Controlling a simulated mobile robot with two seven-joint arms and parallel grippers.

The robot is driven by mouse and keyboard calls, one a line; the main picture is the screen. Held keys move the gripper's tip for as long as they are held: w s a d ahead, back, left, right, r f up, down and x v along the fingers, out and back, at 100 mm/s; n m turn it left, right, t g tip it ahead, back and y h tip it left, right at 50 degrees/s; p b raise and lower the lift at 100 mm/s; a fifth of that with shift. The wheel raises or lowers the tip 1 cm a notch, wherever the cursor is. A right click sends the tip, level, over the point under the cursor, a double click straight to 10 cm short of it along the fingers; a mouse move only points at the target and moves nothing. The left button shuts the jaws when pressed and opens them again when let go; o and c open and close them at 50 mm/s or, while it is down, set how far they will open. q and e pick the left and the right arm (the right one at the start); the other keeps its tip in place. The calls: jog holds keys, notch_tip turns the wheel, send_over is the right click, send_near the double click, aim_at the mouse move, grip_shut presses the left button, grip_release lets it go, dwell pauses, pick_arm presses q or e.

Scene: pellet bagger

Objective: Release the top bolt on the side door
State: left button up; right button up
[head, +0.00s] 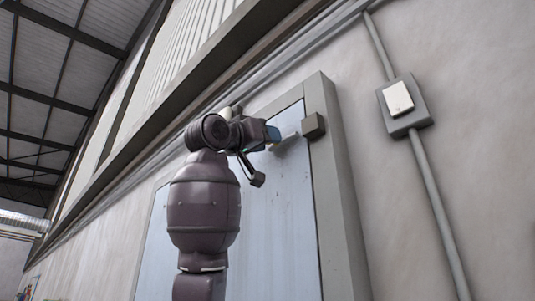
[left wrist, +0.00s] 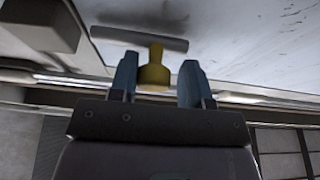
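The side door (head: 282,220) is a pale blue panel, flush in its grey frame as far as I can see. Its top bolt (head: 287,141) is a grey bar near the upper right corner, beside a square block (head: 313,125) on the frame. In the left wrist view the bolt's bar (left wrist: 120,37) carries a yellow knob (left wrist: 153,76). My left gripper (head: 270,134) is at the bolt. Its two blue fingers (left wrist: 158,82) stand on either side of the knob, with a gap at the right finger and almost none at the left. My right gripper is not in view.
A switch box (head: 403,105) with conduit is on the wall right of the door. The grey door frame (head: 338,190) stands out around the panel. Pipes (head: 300,50) run along the wall above. The wall between frame and switch box is bare.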

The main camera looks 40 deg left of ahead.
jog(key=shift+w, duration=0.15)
pick_arm(q)
jog(key=shift+s+f, duration=0.2)
jog(key=shift+s, duration=0.05)
jog(key=b+v, duration=0.3)
jog(key=v, duration=0.7)
jog(key=shift+b, duration=0.3)
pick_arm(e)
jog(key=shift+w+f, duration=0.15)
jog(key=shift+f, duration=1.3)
pick_arm(q)
jog(key=shift+s+r, duration=0.1)
